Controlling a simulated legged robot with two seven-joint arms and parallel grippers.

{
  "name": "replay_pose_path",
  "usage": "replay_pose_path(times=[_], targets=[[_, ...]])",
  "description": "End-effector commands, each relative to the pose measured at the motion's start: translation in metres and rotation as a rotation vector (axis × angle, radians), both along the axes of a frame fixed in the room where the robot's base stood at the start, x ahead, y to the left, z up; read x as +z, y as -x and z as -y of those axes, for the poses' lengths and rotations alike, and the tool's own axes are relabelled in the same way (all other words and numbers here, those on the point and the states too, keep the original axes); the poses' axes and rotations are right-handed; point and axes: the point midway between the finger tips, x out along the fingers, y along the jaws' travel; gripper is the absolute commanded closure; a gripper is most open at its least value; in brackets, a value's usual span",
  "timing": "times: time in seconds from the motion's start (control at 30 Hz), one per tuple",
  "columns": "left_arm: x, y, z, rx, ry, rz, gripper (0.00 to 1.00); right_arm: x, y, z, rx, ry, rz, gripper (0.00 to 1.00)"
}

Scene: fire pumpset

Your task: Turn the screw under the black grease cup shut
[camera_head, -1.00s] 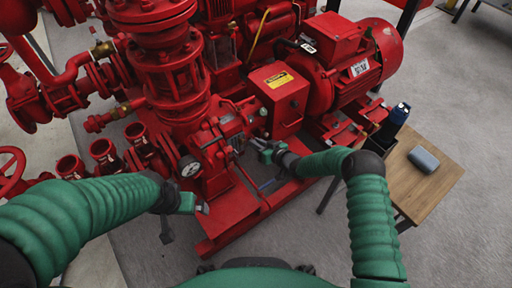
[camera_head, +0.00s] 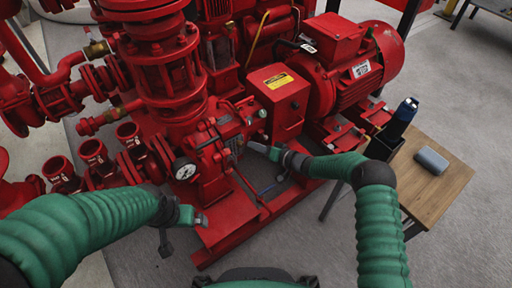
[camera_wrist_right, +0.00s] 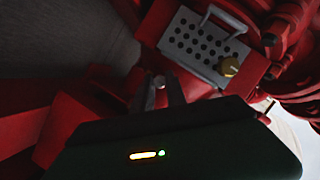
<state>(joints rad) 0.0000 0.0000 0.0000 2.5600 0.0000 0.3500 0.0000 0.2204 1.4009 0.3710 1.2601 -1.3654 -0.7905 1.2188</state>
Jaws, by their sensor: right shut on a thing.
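My right gripper (camera_head: 255,147) is at the side of the red pump (camera_head: 215,150), below the red box with the yellow label. In the right wrist view its dark fingers (camera_wrist_right: 160,92) are closed around a small metal screw (camera_wrist_right: 159,82). I cannot clearly make out the black grease cup in either view. My left gripper (camera_head: 201,219) hangs at the front of the pump, below the white gauge, apart from it; its jaws are too small to read.
A perforated metal cover (camera_wrist_right: 205,45) with a brass knob (camera_wrist_right: 230,67) is close to my right fingers. A pressure gauge (camera_head: 184,168) is on the pump's front. The red motor (camera_head: 360,65) stands behind. A wooden table (camera_head: 440,185) is to the right, with clear floor in front.

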Motion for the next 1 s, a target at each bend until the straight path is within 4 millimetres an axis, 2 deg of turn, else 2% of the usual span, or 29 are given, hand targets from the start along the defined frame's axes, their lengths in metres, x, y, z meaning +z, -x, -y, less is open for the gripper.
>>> replay_pose_path(times=[0.33,0.37,0.53,0.83,1.0], targets=[[0.000,0.000,0.000,0.000,0.000,0.000,0.00,-0.003,0.000,0.003,-0.006,0.002,-0.006,1.00],[0.000,0.000,0.000,0.000,0.000,0.000,0.00,-0.003,0.000,0.003,-0.006,0.002,-0.006,0.82],[0.000,0.000,0.000,0.000,0.000,0.000,0.00,-0.002,0.000,0.002,-0.004,0.001,-0.005,0.61],[0.002,0.000,0.000,0.000,0.000,0.000,0.00,0.001,0.001,0.003,-0.003,-0.001,-0.002,0.61],[0.024,0.000,0.000,0.000,0.000,0.000,0.00,0.014,0.015,0.022,-0.005,0.001,-0.005,0.61]])
